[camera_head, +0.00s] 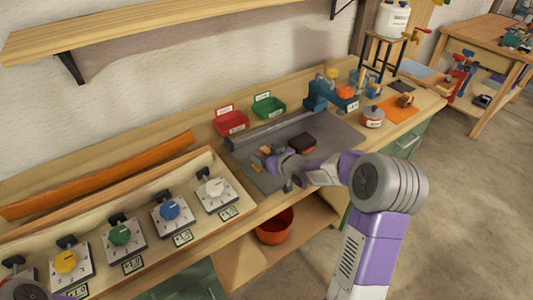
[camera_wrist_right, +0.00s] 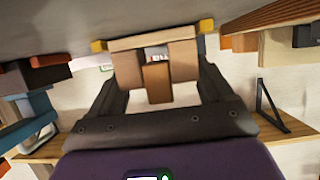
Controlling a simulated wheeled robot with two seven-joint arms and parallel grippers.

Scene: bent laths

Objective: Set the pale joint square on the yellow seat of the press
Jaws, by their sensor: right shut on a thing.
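My right gripper (camera_head: 270,161) is low over the grey mat (camera_head: 262,182) on the bench. In the right wrist view its two dark fingers (camera_wrist_right: 157,72) are shut on a pale wooden joint (camera_wrist_right: 127,68), made of tan blocks with a darker brown piece between them and a bar across. Small yellow parts show beside the bar; I cannot tell whether they are fingertips or the yellow seat. A blue press-like machine (camera_head: 319,94) stands at the back of the bench, apart from the gripper. I cannot make out its seat. My left gripper is out of view.
A red bin (camera_head: 231,122) and a green bin (camera_head: 268,107) stand behind the mat. A dark block (camera_head: 303,142) lies on the mat. A panel (camera_head: 153,243) with several coloured knobs and a long orange lath (camera_head: 100,178) fill the left side. A lidded pot (camera_head: 373,117) stands right.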

